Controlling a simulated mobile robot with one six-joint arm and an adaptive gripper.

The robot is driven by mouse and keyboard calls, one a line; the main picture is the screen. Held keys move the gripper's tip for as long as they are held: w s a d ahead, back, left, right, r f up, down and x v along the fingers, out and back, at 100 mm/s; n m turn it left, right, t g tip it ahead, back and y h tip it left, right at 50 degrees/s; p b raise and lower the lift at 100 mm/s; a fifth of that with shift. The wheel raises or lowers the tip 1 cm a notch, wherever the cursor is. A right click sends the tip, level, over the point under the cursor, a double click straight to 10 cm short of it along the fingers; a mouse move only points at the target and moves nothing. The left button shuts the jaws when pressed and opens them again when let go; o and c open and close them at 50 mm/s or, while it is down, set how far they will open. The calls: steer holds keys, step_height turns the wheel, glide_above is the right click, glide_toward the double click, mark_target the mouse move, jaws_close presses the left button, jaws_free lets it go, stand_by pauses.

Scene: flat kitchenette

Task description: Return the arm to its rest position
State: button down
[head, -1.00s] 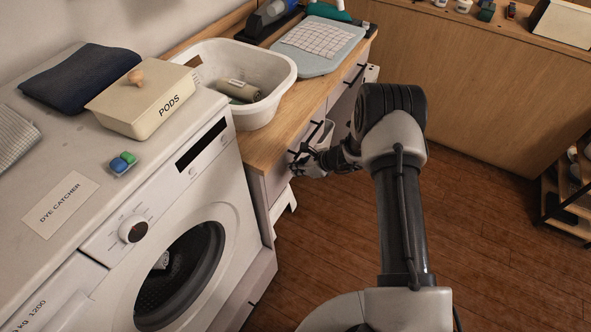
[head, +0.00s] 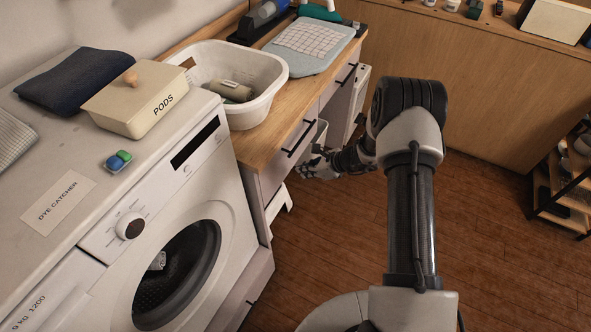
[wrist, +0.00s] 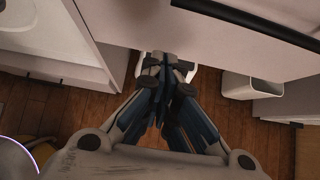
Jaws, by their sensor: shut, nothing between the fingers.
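My gripper (head: 310,166) is beside the drawer front of the wooden-topped counter, below counter height, at the end of my outstretched arm in the head view. In the wrist view my gripper (wrist: 168,68) has its fingertips together with nothing between them. The fingertips point toward the pale drawer front (wrist: 200,28), and a dark bar handle (wrist: 252,22) crosses the upper right. I cannot tell the exact gap between the fingertips and the drawer front.
The washing machine (head: 178,220) stands at left with a PODS box (head: 140,97) on top. A white basin (head: 268,75) and an ironing pad (head: 315,42) sit on the counter (head: 262,147). A dark shelf rack (head: 562,190) stands at right. The wooden floor (head: 490,260) between is clear.

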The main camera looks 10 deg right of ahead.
steer(key=p+v, duration=0.1)
steer(key=v, duration=0.6)
steer(key=shift+p, duration=0.4)
steer(key=shift+w+r, duration=0.1)
steer(key=s+a+r+n+g, duration=0.15)
steer(key=s+r+n, duration=0.25)
steer(key=r, duration=0.4)
steer(key=s+a+r+n+h, duration=0.1)
steer(key=s+a+r+n, duration=0.3)
steer(key=r, duration=0.5)
steer(key=s+a+r+n+g, duration=0.1)
steer(key=s+a+r+n, duration=0.15)
steer(key=r+n, duration=0.4)
steer(key=s+d+r+n+h, duration=0.2)
steer(key=s+r+n, duration=0.1)
steer(key=s, duration=0.4)
steer(key=s+d+r+n+t+h, duration=0.1)
steer(key=s+r+n, duration=0.3)
steer(key=s, duration=0.4)
steer(key=s+d+r+n+t+h, duration=0.1)
steer(key=s+d+r+n+h, duration=0.2)
steer(key=s, duration=0.5)
steer(key=shift+s+d+r+n, duration=0.15)
steer(key=shift+d+r+n, duration=0.15)
steer(key=shift+r, duration=0.2)
steer(key=shift+a, duration=0.15)
